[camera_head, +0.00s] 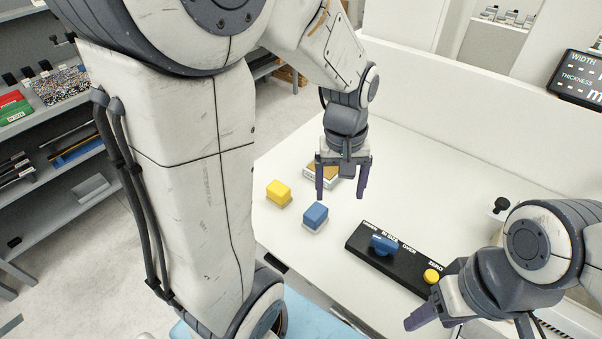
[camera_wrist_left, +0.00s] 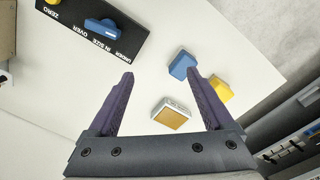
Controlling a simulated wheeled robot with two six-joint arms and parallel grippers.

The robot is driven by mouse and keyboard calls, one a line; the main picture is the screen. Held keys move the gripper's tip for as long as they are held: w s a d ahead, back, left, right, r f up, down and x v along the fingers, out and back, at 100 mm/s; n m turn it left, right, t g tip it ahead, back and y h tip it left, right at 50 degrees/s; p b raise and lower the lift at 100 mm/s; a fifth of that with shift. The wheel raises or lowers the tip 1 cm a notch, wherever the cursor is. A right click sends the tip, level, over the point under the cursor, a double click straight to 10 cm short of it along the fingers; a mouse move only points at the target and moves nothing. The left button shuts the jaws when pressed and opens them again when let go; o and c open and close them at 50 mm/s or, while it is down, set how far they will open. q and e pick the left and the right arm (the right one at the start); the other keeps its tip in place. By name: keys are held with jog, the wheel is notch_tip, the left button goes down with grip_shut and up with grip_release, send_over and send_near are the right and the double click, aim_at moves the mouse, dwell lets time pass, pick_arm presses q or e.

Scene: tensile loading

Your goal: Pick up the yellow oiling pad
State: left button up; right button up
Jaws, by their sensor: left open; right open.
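The yellow oiling pad (camera_head: 279,192) is a small yellow block on the white table, left of a blue pad (camera_head: 315,217) in the head view. In the left wrist view the yellow pad (camera_wrist_left: 221,89) is right of the left gripper's right finger, partly hidden behind it. My left gripper (camera_head: 341,190) is open and empty above the table, to the right of the yellow pad in the head view. It also shows in the left wrist view (camera_wrist_left: 160,88). My right gripper (camera_head: 430,312) is at the lower right, open, with its fingers only partly visible.
A white-framed box with a tan top (camera_head: 322,172) lies behind the left gripper. White table (camera_head: 440,180) is clear farther back.

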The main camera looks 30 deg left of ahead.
pick_arm(q)
jog(key=w+a+f+n, duration=0.1)
jog(key=w+a+n, duration=0.1)
jog(key=a+n, duration=0.6)
jog(key=n, duration=0.2)
send_over(278, 187)
jog(key=f, duration=0.6)
jog(key=shift+s+d, duration=0.1)
jog(key=shift+s, duration=0.15)
jog(key=shift+w+f+p, duration=0.2)
jog(key=shift+f+p, duration=0.9)
jog(key=shift+f, duration=1.9)
jog(key=shift+c, duration=0.3)
grip_shut()
jog(key=shift+r, duration=0.1)
